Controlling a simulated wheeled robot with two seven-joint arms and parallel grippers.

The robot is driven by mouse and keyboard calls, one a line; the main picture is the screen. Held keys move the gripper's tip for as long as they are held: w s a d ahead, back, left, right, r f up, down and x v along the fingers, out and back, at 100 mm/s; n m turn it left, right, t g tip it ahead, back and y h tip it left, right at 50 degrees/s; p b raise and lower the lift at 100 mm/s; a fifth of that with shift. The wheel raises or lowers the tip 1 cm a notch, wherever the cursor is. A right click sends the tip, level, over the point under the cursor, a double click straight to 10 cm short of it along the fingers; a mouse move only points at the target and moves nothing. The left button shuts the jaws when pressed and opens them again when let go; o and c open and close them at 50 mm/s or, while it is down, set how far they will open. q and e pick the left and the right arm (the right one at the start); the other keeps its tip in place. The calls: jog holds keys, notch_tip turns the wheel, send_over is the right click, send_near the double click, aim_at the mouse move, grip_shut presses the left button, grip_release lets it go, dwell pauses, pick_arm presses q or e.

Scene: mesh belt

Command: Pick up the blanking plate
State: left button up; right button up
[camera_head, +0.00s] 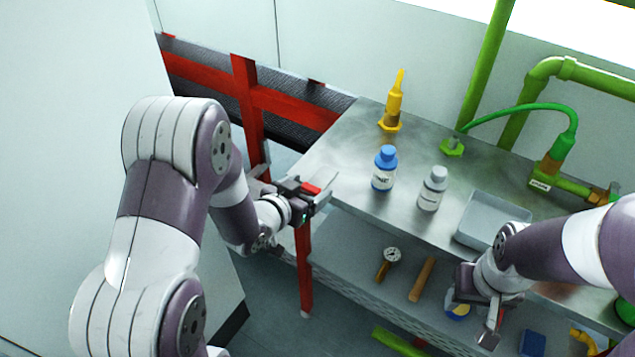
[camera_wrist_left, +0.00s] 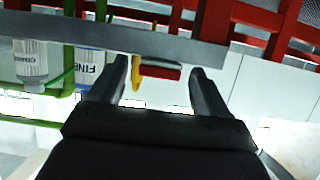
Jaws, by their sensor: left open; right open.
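My left gripper (camera_head: 304,182) is open beside the left end of the metal table. In the left wrist view its two fingers (camera_wrist_left: 160,82) stand apart. A small red piece with a dark edge (camera_wrist_left: 159,72) shows between them; it also shows at the gripper in the head view (camera_head: 311,188). I cannot tell whether this red piece is the blanking plate or whether a finger touches it. No other thing is clearly a blanking plate. My right gripper (camera_head: 472,322) is open at the lower right, over the lower shelf's front.
The metal table (camera_head: 335,150) bears a yellow bottle (camera_head: 392,105), a blue-capped bottle (camera_head: 384,168), a white bottle (camera_head: 433,188) and a grey tray (camera_head: 468,235). The lower shelf (camera_head: 345,250) holds a gauge (camera_head: 391,256) and a wooden handle (camera_head: 422,279). Red framing (camera_head: 245,95) stands behind my left arm.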

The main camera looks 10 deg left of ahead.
pick_arm(q)
jog(key=shift+s+r, duration=0.1)
jog(key=shift+s, duration=0.05)
jog(key=shift+c, duration=0.3)
jog(key=c, duration=1.2)
